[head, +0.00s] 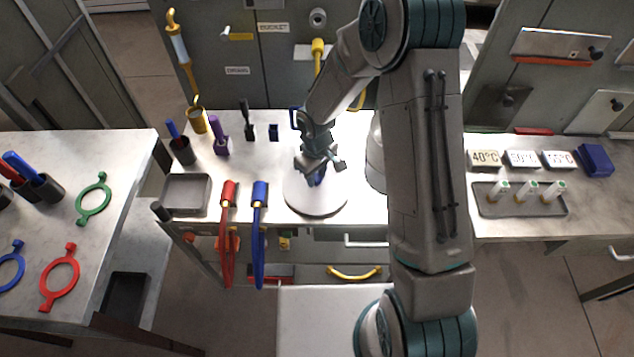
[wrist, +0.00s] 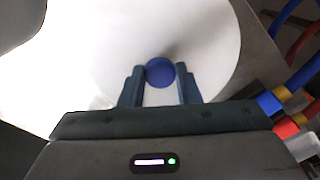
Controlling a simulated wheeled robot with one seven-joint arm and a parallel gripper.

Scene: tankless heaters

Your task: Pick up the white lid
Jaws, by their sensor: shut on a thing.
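The white lid (head: 301,197) is a round disc on the middle workbench in the head view, below my gripper. It fills much of the wrist view (wrist: 205,35), with a round blue knob (wrist: 159,72) at its middle. My gripper (head: 317,177) points down over the lid, and its fingers stand on both sides of the knob. In the wrist view my gripper (wrist: 160,88) is shut on the knob. The lid looks level. I cannot tell whether it touches the bench. My arm hides part of the area right of the lid.
Red (head: 228,196) and blue (head: 260,195) hoses hang over the bench front, left of the lid. A grey tray (head: 186,194) is farther left. Several tools and holders stand behind. Temperature blocks (head: 485,159) and a tray of small white parts (head: 520,205) are at the right.

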